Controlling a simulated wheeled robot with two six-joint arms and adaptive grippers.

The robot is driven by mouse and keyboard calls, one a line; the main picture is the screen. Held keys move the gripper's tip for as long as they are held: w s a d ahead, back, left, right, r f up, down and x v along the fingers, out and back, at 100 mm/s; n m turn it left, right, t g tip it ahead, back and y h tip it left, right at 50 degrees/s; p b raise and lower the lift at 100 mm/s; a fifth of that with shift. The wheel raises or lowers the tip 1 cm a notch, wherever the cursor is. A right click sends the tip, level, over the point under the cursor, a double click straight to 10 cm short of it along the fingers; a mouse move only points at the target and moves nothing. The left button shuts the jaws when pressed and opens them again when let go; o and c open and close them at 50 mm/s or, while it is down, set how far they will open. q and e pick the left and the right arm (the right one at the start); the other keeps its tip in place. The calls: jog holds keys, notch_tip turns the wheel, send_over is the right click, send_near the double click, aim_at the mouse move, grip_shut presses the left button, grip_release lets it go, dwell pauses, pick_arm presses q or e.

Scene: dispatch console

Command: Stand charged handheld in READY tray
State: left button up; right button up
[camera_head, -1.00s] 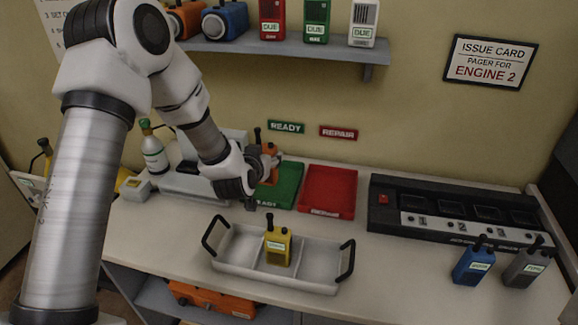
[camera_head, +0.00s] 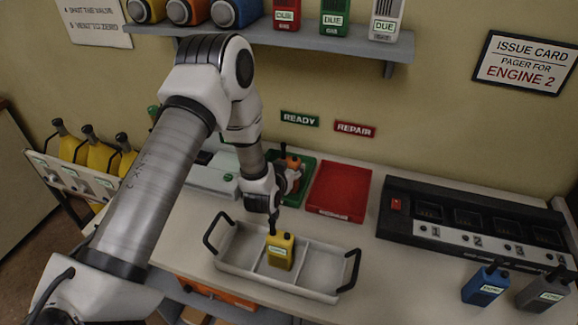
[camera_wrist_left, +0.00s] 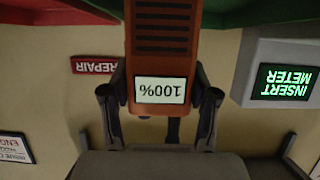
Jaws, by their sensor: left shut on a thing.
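My left gripper (camera_head: 274,200) is shut on an orange handheld (camera_head: 291,172) at the green READY tray (camera_head: 306,167). In the left wrist view, the handheld (camera_wrist_left: 165,40) sits between the two fingers (camera_wrist_left: 160,97). Its screen reads 100%, upside down in that view. The handheld looks roughly upright, antenna up, over the tray area. I cannot tell whether its base touches the tray floor. The arm hides part of the tray in the head view. The green tray edge (camera_wrist_left: 270,10) shows at the top of the wrist view. My right gripper is not in view.
The red REPAIR tray (camera_head: 340,190) is empty, right of the green one. A white divided carrier (camera_head: 322,268) with a yellow handheld (camera_head: 280,251) stands in front. A black charger (camera_head: 470,222) and blue (camera_head: 485,286) and grey (camera_head: 543,291) handhelds are at right. A shelf (camera_head: 300,38) hangs above.

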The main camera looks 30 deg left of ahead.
pick_arm(q)
jog(key=shift+s+f, duration=0.15)
jog(key=shift+s, duration=0.05)
jog(key=o, duration=1.5)
jog(key=shift+w, duration=0.1)
jog(key=shift+o, duration=0.2)
jog(key=shift+w, duration=0.15)
jog(key=shift+s+r, duration=0.25)
jog(key=shift+r, duration=0.05)
jog(key=b+v, duration=0.2)
jog(key=v, duration=0.5)
jog(key=shift+s, duration=0.1)
